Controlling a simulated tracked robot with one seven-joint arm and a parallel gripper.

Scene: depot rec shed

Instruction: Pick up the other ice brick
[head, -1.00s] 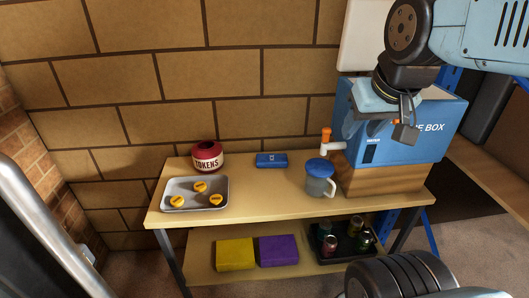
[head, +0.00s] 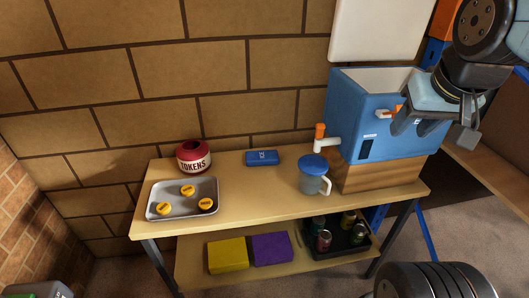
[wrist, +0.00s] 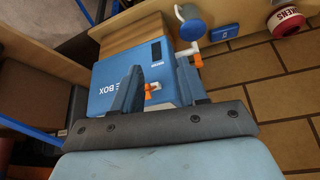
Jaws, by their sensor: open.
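A flat blue ice brick (head: 262,158) with a pale mark lies on the tabletop near the wall, between the token tin and the blue-lidded jug. It also shows at the top right of the wrist view (wrist: 223,32). My gripper (head: 431,128) is at the front right of the blue ice box, well to the right of the brick. In the wrist view its two fingers (wrist: 158,85) are apart with nothing held between them. The ice box (head: 375,140) stands on a wooden block with its white lid (head: 385,30) raised. Its inside bottom is hidden.
A grey jug (head: 313,182) with a blue lid stands under the orange-handled tap (head: 322,140). A red token tin (head: 194,157) and a tray (head: 163,210) of yellow tokens are at left. The lower shelf holds a yellow block, a purple block and a can tray.

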